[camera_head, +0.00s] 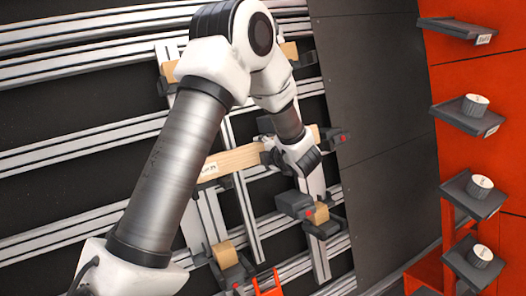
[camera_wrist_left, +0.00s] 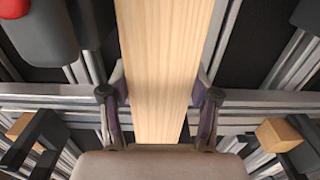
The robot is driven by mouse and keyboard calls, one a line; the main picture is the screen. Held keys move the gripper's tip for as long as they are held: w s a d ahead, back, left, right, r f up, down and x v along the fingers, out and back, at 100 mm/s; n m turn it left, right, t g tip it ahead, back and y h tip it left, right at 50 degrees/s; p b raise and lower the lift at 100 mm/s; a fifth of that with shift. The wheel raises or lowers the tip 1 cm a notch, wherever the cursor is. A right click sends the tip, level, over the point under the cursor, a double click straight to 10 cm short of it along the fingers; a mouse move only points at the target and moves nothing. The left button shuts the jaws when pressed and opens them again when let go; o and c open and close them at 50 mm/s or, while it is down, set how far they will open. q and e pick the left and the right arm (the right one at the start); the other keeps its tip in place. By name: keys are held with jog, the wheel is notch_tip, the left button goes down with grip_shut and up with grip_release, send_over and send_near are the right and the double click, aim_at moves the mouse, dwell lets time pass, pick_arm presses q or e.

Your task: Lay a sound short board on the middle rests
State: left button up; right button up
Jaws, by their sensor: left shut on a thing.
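A pale wooden board (camera_head: 232,160) with a white label near its left end lies across the middle of the gantry in the head view. The board (camera_wrist_left: 160,70) runs lengthwise between the fingers in the wrist view. My left gripper (camera_head: 270,152) is shut on it, and its fingers (camera_wrist_left: 160,108) press on both long sides. A dark rest with a red mark (camera_head: 338,136) is at the board's right end. The arm hides part of the board, and I cannot tell whether the board touches the rests.
Other wood pieces sit in dark holders at the upper left (camera_head: 168,72), lower left (camera_head: 224,254) and lower right (camera_head: 321,214). Metal rails (camera_head: 60,155) cross the black backing. Several small shelves with white round knobs (camera_head: 475,105) stick out from the orange wall at right.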

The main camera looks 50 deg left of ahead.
pick_arm(q)
jog(key=shift+d+f, duration=0.1)
jog(key=shift+f, duration=0.1)
jog(key=o, duration=1.4)
jog(key=shift+d, duration=0.1)
jog(key=v, duration=1.2)
